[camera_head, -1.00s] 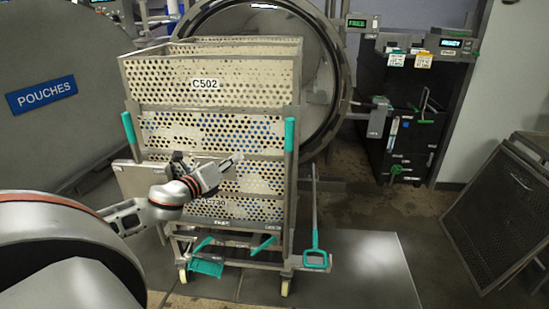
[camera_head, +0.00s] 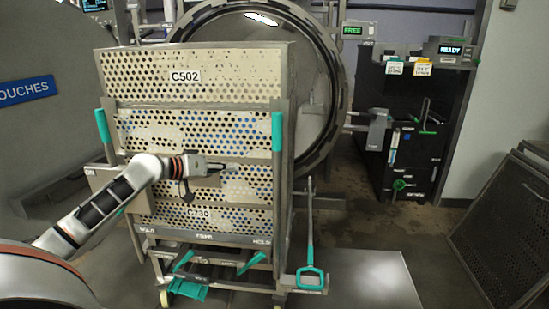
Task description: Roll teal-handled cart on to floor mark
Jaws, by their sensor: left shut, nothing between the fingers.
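The teal-handled cart (camera_head: 190,243) stands in the middle, loaded with stacked perforated baskets (camera_head: 228,93) labelled C502 and C730. It has upright teal handles at left (camera_head: 103,127) and right (camera_head: 277,132), and teal pedals low at its front. My left gripper (camera_head: 232,168) is shut and empty in front of the basket stack, between the two handles; I cannot tell whether it touches the cart. A pale grey rectangle (camera_head: 368,278) lies on the floor right of the cart; I cannot tell whether it is the floor mark. My right gripper is out of view.
A round vessel opening (camera_head: 325,90) stands behind the cart. A large grey door with a blue POUCHES sign (camera_head: 22,91) is at left. A teal-handled rod (camera_head: 310,235) stands at the cart's front right. Perforated panels (camera_head: 510,230) lean at right. Dark floor is clear beyond the rectangle.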

